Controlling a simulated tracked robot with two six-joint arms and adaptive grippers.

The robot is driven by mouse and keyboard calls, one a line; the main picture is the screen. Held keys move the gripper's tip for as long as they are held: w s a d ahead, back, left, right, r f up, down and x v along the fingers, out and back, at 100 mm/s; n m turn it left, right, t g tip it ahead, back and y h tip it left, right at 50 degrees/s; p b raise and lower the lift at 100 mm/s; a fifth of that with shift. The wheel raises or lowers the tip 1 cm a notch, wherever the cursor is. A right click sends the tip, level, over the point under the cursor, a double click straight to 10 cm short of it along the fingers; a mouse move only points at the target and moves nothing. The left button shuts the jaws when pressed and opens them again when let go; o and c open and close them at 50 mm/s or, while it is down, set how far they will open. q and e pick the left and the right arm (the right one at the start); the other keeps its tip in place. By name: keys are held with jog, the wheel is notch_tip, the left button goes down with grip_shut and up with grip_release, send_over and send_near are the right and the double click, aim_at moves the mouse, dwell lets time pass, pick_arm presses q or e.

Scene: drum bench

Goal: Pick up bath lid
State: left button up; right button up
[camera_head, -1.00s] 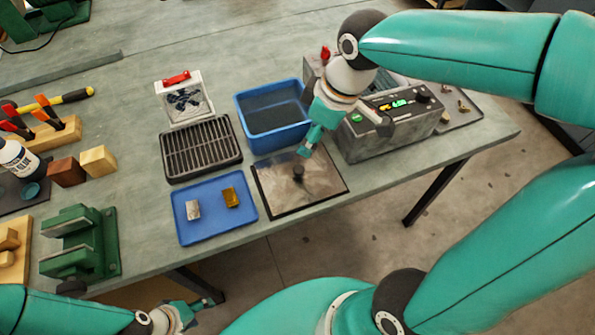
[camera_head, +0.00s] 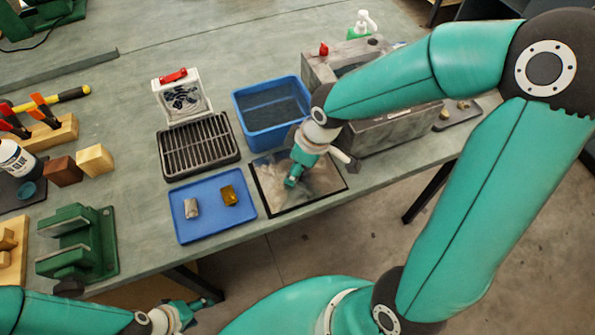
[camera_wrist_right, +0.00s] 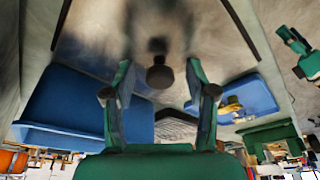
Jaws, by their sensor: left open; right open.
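The bath lid (camera_head: 322,187) is a flat, shiny panel with a dark rim, lying on the bench in front of the blue bath (camera_head: 270,135). My right gripper (camera_head: 292,179) is over the lid and hides its knob in the head view. In the right wrist view the dark round knob (camera_wrist_right: 160,76) shows between the open fingers of the right gripper (camera_wrist_right: 160,66), with a gap on each side. The lid surface (camera_wrist_right: 215,28) fills the top of that view. My left gripper (camera_head: 208,302) is open and empty at the lower left, below the bench edge.
A blue tray (camera_head: 212,225) with two small blocks lies left of the lid. A black grate (camera_head: 198,148) is behind the tray. A grey machine (camera_head: 395,132) stands right of the lid, partly behind my right arm. A green vise (camera_head: 80,243) is at the left.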

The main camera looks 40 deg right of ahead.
jog(key=shift+f, duration=0.1)
jog(key=shift+c, duration=0.3)
grip_shut()
